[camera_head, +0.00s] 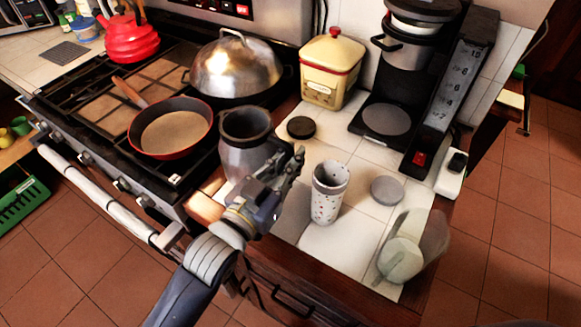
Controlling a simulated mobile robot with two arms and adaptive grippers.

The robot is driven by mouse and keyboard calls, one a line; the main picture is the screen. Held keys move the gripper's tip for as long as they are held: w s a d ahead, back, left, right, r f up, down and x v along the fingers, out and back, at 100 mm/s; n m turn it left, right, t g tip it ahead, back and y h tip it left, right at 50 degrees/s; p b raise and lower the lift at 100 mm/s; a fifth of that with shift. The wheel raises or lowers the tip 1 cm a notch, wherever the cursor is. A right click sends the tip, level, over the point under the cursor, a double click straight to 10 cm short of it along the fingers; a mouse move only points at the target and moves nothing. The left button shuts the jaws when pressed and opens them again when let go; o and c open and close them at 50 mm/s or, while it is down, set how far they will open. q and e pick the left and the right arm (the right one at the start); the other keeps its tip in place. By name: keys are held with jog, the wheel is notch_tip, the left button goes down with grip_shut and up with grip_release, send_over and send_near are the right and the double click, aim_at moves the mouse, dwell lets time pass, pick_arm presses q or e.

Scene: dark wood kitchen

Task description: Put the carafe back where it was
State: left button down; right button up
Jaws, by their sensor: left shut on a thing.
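A dark grey metal carafe (245,128) with an open top stands out at the middle of the head view, at the stove's right edge. My left gripper (290,165) is shut on the carafe at its right side. The gripper hides the carafe's lower right part, so I cannot tell whether its base touches the counter. The coffee maker (452,95) stands at the back right of the counter. Its round grey plate (387,119) is empty. My right gripper is not in view.
A speckled cup (329,192), a black lid (301,127), a grey disc (387,190) and a pale-handled clear jug (402,258) are on the tiled counter. A yellow canister (331,70) stands behind. A red pan (171,128) and domed pan (236,66) sit on the stove.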

pick_arm(q)
jog(key=shift+f, duration=1.45)
jog(key=shift+w+f, duration=0.1)
jog(key=shift+f, duration=0.05)
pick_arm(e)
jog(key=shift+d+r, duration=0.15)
pick_arm(q)
jog(key=shift+f, duration=0.15)
jog(key=c, duration=1.7)
grip_release()
jog(key=shift+f, duration=0.15)
jog(key=shift+o, duration=0.2)
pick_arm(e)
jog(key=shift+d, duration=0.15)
